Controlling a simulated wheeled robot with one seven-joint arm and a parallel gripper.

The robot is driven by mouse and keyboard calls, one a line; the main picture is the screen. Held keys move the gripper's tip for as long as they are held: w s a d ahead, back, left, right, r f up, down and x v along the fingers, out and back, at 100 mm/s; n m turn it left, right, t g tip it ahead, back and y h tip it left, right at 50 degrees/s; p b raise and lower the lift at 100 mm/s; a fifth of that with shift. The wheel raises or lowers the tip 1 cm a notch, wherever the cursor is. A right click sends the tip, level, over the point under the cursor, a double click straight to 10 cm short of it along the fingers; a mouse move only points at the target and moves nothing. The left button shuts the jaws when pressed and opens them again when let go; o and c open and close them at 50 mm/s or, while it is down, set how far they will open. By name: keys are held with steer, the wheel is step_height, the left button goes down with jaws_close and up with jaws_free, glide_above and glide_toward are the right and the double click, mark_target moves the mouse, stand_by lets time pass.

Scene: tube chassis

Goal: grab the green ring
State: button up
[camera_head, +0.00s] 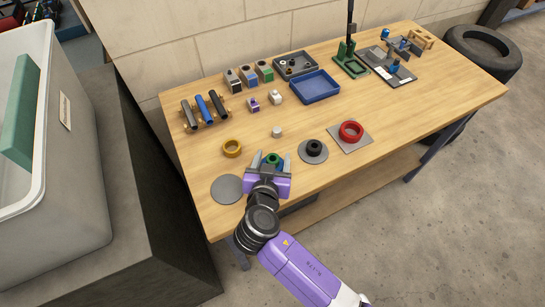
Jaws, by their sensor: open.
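The green ring (272,158) sits near the front of the wooden table, at the far end of my gripper. My gripper (273,161) is open, with its two grey fingers on either side of the ring as seen from here. A blue part (280,166) shows beside or below the ring between the fingers. The purple gripper body hides the lower part of it. I cannot tell whether the fingers touch the ring or how high they are above the table.
A white cylinder (277,132) stands just behind. A blue tray (314,87) is farther back.

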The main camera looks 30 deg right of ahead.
steer(key=shift+w+d, duration=0.1)
jaws_close()
steer(key=shift+r, duration=0.1)
stand_by(0.3)
